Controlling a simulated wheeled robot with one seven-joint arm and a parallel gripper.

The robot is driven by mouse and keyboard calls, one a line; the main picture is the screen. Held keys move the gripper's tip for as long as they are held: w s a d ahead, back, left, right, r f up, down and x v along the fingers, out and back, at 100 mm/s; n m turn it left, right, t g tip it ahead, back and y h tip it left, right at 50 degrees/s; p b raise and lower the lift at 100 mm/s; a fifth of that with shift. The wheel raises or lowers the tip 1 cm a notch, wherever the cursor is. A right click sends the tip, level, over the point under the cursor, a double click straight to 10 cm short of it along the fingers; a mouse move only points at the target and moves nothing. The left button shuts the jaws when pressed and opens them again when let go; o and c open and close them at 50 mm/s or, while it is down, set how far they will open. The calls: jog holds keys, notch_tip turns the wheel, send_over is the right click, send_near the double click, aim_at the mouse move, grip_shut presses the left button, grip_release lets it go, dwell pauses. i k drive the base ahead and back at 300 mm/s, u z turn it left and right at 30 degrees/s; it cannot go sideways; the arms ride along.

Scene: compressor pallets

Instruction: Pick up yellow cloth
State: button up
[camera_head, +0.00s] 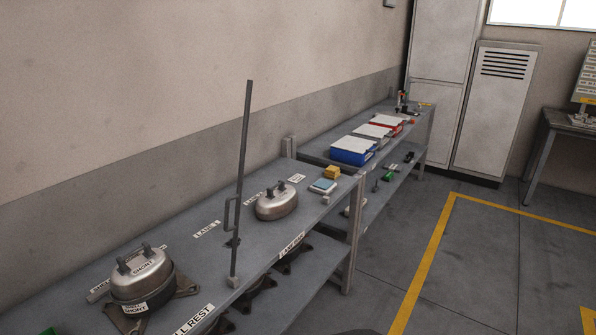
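Nothing visible holds the yellow thing. My gripper is not in view.
A metal shell (277,205) sits left of the pad. A tall upright rod (243,170) stands on the bench. Another metal shell (142,272) is nearer. Blue (353,151) and red (386,122) bins stand on the farther bench. The floor (480,260) at right is clear.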

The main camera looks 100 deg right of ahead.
aim_at(333, 173)
jog(key=u, duration=0.95)
jog(key=i, duration=0.8)
jog(key=z, duration=4.9)
jog(key=i, duration=0.45)
jog(key=z, duration=0.1)
